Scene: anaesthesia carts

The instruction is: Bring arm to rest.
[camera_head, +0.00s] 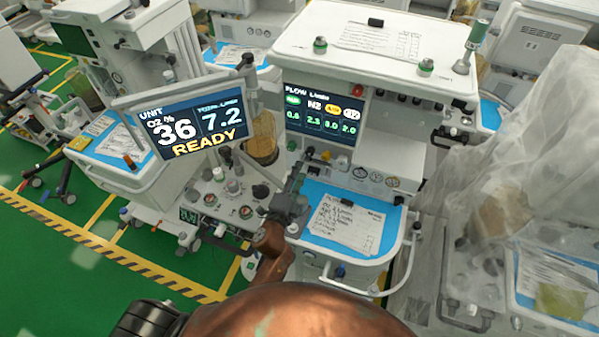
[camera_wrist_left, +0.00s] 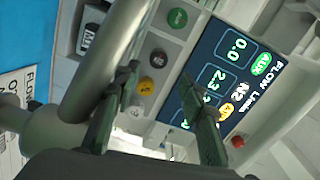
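My left arm (camera_head: 290,312), copper-coloured, comes in from the bottom of the head view. Its dark left gripper (camera_head: 297,178) is just left of the clipboard shelf, below the flow screen of the middle anaesthesia cart. In the left wrist view the two fingers of the left gripper (camera_wrist_left: 162,80) stand apart, with nothing seen between them. Behind them are coloured round buttons (camera_wrist_left: 145,86) and the flow screen (camera_wrist_left: 222,80), which also shows in the head view (camera_head: 320,115). Whether the fingers touch the cart I cannot tell. My right gripper is not in view.
A tilted monitor (camera_head: 190,120) reading READY stands close left of the left gripper. The blue shelf (camera_head: 318,190) with a paper lies to its right. A plastic-draped cart (camera_head: 510,160) stands at right. Open green floor (camera_head: 45,260) with a striped line is at lower left.

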